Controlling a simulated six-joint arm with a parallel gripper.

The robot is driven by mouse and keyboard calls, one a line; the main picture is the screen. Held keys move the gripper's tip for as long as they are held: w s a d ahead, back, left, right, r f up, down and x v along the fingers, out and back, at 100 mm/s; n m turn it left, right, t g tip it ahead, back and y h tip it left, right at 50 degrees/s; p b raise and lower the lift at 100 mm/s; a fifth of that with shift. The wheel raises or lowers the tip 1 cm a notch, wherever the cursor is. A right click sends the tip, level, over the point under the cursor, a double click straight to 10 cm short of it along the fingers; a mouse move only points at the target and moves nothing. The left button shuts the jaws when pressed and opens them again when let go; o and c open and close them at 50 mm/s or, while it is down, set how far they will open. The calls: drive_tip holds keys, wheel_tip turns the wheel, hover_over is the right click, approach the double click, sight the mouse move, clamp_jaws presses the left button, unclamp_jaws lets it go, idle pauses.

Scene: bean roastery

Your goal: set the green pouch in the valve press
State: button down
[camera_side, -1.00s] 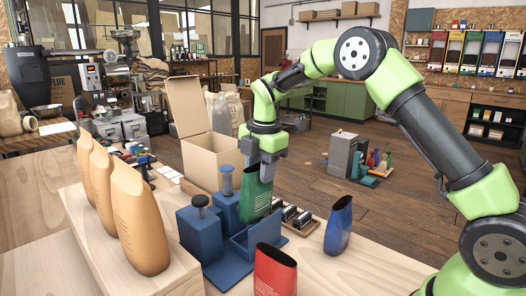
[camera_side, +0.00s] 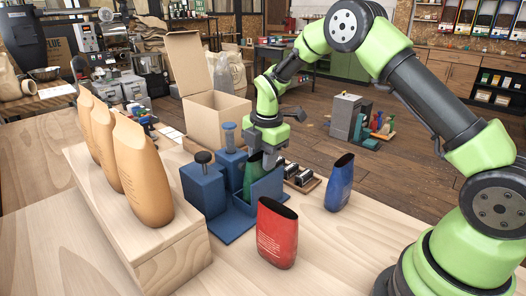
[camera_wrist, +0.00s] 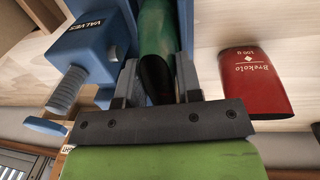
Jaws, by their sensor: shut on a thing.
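The green pouch (camera_side: 251,176) stands upright between the blue blocks and the low front wall of the blue valve press (camera_side: 204,187). The wall hides its lower part, so I cannot see whether it touches the press base. My gripper (camera_side: 264,158) points down from above and is shut on the pouch's upper end. In the wrist view, the green pouch (camera_wrist: 157,28) runs between the two fingers of my gripper (camera_wrist: 157,85), its dark top towards me. The press block marked "VALVES" (camera_wrist: 95,50) is on the left there.
A red pouch (camera_side: 277,238) stands in front of the press, and a blue pouch (camera_side: 340,183) stands to the right. A small tray (camera_side: 305,184) of dark items is behind. Tan pouches (camera_side: 142,175) stand on a wooden riser at left. An open cardboard box (camera_side: 215,118) is behind.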

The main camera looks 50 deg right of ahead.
idle(0.3)
drive_tip(key=shift+c, duration=1.9)
unclamp_jaws()
drive_tip(key=shift+r, duration=3.5)
